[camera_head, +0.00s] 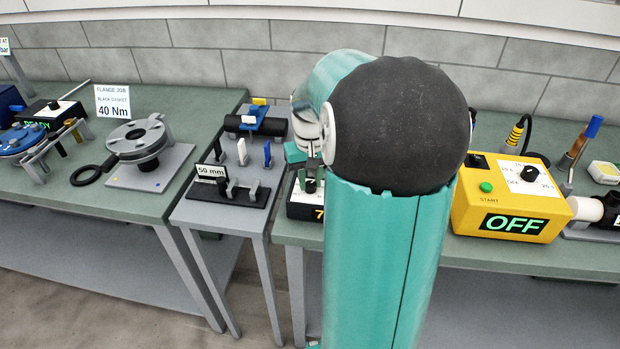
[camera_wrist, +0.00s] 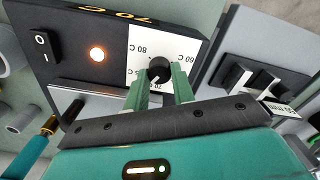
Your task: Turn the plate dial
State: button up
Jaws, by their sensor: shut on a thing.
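The plate dial (camera_wrist: 159,68) is a round black knob with a pale pointer mark, on a white scale panel of a dark box in the wrist view. My gripper (camera_wrist: 161,76) has its two green fingers shut on the dial, one on each side. An 80 C label stands by the dial; other labels are partly cut off or hidden. The dark box, the hot plate unit (camera_wrist: 71,38), has a lit orange lamp (camera_wrist: 97,54), a black rocker switch (camera_wrist: 41,43) and an orange display that seems to read 70 C. In the head view my arm hides most of this unit.
In the head view, a yellow box (camera_head: 511,205) showing OFF stands to the right. A black stand with a 50 mm sign (camera_head: 210,171) is close on the left. Further left is a grey flange (camera_head: 138,138). A gap separates the benches.

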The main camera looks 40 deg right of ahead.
aim_at(310, 183)
jog(key=m, duration=0.5)
jog(key=shift+m, duration=0.3)
dwell(0.4)
jog(key=o, duration=1)
notch_tip(310, 183, up, 14)
dwell(0.4)
